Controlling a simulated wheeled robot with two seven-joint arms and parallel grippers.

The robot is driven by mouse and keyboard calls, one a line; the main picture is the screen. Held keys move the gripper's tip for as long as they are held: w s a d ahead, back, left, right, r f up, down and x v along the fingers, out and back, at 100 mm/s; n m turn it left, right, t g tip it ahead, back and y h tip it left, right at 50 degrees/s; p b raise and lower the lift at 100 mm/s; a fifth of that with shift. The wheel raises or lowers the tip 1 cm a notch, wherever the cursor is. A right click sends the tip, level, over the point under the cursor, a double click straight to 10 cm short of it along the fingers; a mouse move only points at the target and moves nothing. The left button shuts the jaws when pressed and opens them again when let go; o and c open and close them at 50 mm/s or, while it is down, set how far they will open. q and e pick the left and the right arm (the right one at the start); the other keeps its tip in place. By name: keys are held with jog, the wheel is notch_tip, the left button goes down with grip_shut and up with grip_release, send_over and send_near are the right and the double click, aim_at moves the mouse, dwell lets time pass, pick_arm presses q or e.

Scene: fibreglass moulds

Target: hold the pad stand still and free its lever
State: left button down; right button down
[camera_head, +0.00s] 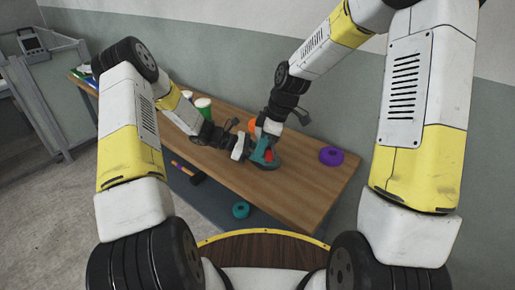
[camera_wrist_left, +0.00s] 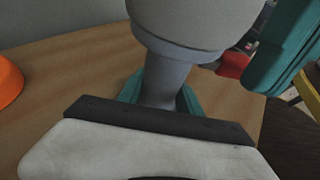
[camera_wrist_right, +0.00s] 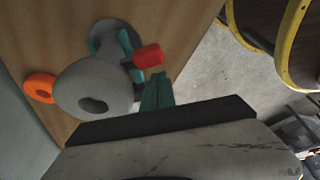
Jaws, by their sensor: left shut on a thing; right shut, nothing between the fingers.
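The pad stand is a grey post with a wide rounded top; it shows in the left wrist view (camera_wrist_left: 162,82) and in the right wrist view (camera_wrist_right: 88,82), upright on the wooden table. Its red lever (camera_wrist_right: 147,55) sticks out from the side; it also shows in the left wrist view (camera_wrist_left: 233,65). My left gripper (camera_head: 250,154) is shut on the stand's neck, its teal fingers on either side. My right gripper (camera_wrist_right: 156,88) is shut and empty, its teal fingertips close beside the red lever. Whether they touch it I cannot tell. In the head view the grippers hide much of the stand.
An orange object (camera_wrist_right: 40,88) lies behind the stand on the wooden table (camera_head: 300,190). A purple ring (camera_head: 331,156) lies near the table's right end. Pots with green (camera_head: 203,104) stand at the back left. A teal ring (camera_head: 240,210) lies below the front edge.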

jog(key=shift+s+d, duration=0.1)
jog(key=shift+s, duration=0.05)
jog(key=shift+s+d, duration=0.4)
jog(key=shift+s, duration=0.1)
jog(key=v, duration=1)
jog(key=shift+w, duration=0.25)
jog(key=c, duration=2.2)
grip_release()
